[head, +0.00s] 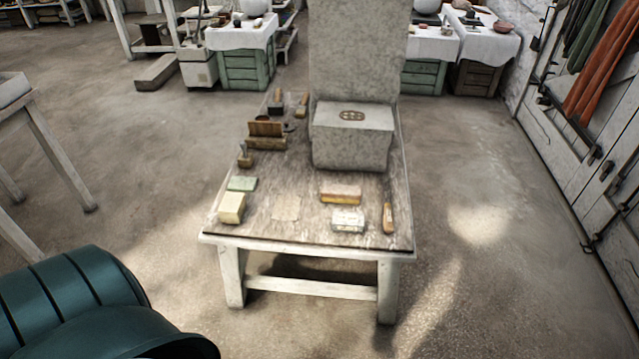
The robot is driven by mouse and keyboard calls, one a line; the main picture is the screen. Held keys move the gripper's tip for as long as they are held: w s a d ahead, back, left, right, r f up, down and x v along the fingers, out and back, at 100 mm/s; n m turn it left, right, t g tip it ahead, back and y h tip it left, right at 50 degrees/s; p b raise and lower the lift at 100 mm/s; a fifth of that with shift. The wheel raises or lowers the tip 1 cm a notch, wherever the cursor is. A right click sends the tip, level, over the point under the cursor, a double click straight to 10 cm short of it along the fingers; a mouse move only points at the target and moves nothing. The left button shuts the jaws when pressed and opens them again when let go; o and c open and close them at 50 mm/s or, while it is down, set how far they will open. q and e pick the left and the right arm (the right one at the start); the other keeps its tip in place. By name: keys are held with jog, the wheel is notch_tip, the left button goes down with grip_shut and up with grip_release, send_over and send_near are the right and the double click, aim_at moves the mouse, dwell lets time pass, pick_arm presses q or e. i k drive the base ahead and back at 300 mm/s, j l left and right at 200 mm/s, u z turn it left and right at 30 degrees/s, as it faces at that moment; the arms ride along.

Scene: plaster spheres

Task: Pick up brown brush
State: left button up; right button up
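A worn wooden table (289,239) stands ahead of me. Several brown wooden tools lie on it, and I cannot tell for sure which is the brown brush. Two small brush-like tools lie at the back left, a dark-ended one (277,102) and a lighter brown one (302,104). A long tool with a brown handle (388,218) and a thin dark end lies at the front right. A small upright wooden-based tool (244,158) stands at the left edge. Neither of my grippers is in view.
A large grey stone block (352,140) fills the table's back right. A cream block (231,207), green block (242,184), yellow-orange block (340,194) and white patterned block (347,221) lie nearer. A teal ribbed shape covers the lower left. Floor is clear around the table.

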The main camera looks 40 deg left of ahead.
aim_at(338, 194)
jog(key=i+j+u, duration=0.45)
jog(key=i+j, duration=0.2)
jog(key=i, duration=0.1)
